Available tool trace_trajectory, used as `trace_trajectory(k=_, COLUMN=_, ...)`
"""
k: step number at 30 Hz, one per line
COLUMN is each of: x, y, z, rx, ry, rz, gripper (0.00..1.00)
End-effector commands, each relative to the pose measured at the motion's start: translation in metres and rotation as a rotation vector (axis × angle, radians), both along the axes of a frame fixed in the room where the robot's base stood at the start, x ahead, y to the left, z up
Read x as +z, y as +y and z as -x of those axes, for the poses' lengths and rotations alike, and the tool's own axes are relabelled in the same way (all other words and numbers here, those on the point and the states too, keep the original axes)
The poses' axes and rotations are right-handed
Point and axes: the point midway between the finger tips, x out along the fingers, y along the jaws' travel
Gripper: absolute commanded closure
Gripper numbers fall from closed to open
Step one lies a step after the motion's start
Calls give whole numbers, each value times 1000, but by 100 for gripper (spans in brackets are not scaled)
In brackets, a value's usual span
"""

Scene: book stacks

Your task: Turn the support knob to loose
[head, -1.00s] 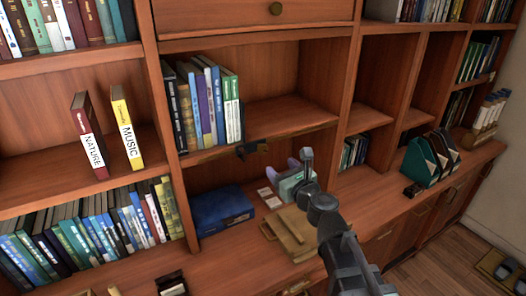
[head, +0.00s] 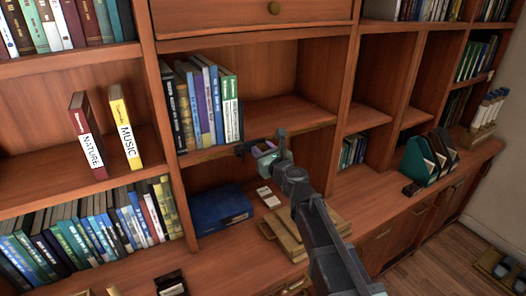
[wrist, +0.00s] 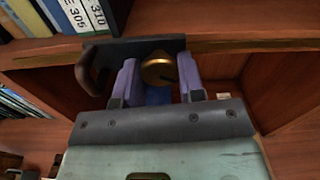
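The support is a dark bracket (wrist: 100,58) under the front edge of the middle shelf, with a curved brown hook-like part at its left. Its round brass knob (wrist: 158,70) has a dark notch on its right side. In the head view the bracket (head: 243,149) shows just left of my gripper (head: 264,148), which hides the knob there. In the wrist view my gripper (wrist: 160,80) has its two purple fingers apart, one on each side of the knob. I see no clear contact with the knob. No loose or tight marking is readable.
Books (head: 208,105) stand on the shelf just above the bracket. A blue box (head: 221,208) lies in the niche below. White cards (head: 268,196) and a tan board (head: 285,235) lie on the counter under my arm. Bookends (head: 428,155) stand farther right.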

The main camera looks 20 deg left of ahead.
Motion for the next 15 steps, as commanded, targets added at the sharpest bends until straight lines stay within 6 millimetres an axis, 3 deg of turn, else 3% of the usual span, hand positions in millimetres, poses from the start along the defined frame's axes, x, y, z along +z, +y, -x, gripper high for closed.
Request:
trace_trajectory(k=1, x=0, y=0, z=0, rx=0, ry=0, rz=0, gripper=73)
trace_trajectory(k=4, x=0, y=0, z=0, rx=0, ry=0, rz=0, gripper=87)
trace_trajectory(k=15, x=0, y=0, z=0, rx=1, ry=-40, rz=38, gripper=87)
